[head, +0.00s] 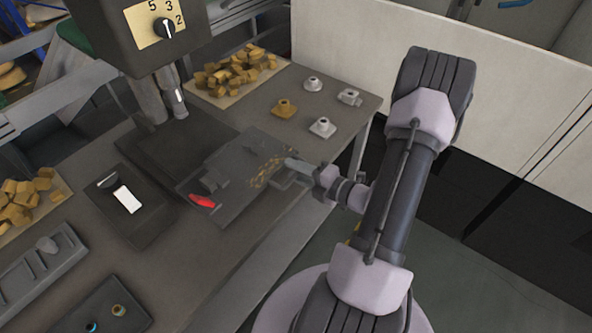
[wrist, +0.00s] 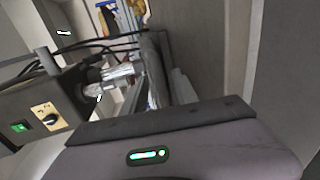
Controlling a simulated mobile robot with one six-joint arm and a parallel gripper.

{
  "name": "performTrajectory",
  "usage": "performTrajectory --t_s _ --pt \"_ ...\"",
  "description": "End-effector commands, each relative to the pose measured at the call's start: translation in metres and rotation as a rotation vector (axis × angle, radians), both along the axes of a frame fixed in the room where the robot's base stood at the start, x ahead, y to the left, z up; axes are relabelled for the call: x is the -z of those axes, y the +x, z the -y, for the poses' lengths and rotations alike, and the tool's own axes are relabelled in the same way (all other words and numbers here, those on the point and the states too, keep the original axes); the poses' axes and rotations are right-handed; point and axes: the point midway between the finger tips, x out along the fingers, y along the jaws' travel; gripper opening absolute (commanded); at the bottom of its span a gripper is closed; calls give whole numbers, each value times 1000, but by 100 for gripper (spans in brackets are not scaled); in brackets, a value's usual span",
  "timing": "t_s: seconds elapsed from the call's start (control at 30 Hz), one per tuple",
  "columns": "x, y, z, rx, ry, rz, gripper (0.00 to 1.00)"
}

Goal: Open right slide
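A dark flat plate (head: 240,200) with a red piece (head: 203,201) at its near left edge lies on the grey bench, below the machine head. It looks like the right slide, but I cannot tell how far it is open. Another dark plate (head: 155,226) with a white piece (head: 127,199) lies to its left. My gripper (head: 294,166) is at the right end of the right plate, low over the bench edge. Its fingers are too small to tell whether they are open or touching the plate. The wrist view does not show the fingers.
The machine head with a dial (head: 165,28) stands at the back left; its box also shows in the wrist view (wrist: 45,105). Brown blocks (head: 237,72) and several small flanged parts (head: 322,127) lie behind the plate. A grey tray (head: 38,270) is at left.

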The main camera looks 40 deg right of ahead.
Motion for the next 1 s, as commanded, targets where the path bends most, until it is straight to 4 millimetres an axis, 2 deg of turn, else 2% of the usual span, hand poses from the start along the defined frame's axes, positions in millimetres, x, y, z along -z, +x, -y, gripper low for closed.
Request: performTrajectory --t_s 0.17,0.27,0.6,0.7,0.83,1.0 --pt "-2 -7 1 1 1 -1 35" --pt "-8 -25 5 6 1 0 35" --pt "-31 -127 20 8 -2 0 35" --pt "-35 -149 22 4 -1 0 35" --pt "-37 -165 23 2 -1 0 35" --pt "-36 -169 23 0 0 0 35"
